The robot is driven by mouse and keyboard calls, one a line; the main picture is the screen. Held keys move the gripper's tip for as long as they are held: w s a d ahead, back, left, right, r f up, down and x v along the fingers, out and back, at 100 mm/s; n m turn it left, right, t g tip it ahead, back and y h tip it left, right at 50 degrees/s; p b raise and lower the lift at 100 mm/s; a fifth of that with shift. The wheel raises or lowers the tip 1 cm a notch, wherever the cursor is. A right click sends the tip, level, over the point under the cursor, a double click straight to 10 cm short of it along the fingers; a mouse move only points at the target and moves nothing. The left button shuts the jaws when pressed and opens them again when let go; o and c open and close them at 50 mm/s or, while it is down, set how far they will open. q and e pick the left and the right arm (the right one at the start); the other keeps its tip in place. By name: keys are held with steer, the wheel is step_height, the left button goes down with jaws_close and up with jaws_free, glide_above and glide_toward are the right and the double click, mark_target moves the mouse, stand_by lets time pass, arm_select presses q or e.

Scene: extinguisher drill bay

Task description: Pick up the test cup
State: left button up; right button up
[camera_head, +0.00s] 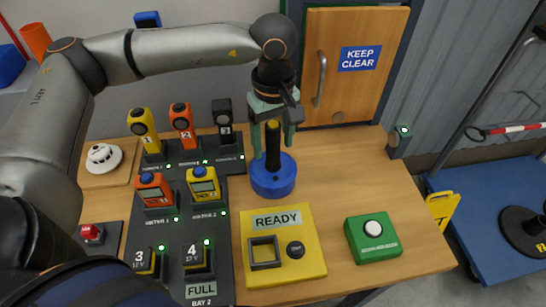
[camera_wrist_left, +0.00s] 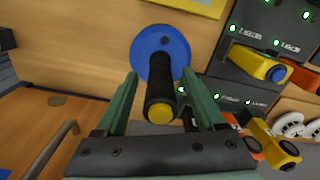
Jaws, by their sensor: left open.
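The test cup, a round blue base (camera_head: 273,183) with an upright black handle (camera_head: 272,155) tipped in yellow, stands on the wooden bench. It also shows in the left wrist view as a blue disc (camera_wrist_left: 150,42) with the handle's yellow end (camera_wrist_left: 160,113) towards the camera. My left gripper (camera_head: 273,148) points down over the cup with its fingers on either side of the upper handle. The fingers are open; in the left wrist view (camera_wrist_left: 158,78) a gap shows between the left finger and the handle. My right gripper is not in view.
A black rack (camera_head: 217,235) with yellow and orange devices stands left of the cup. A yellow READY panel (camera_head: 310,270) and a green button box (camera_head: 373,240) lie in front. A wooden door (camera_head: 350,90) is behind. Bench right of the cup is clear.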

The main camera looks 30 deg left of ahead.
arm_select(q)
steer(key=shift+f, duration=1.25)
jaws_close()
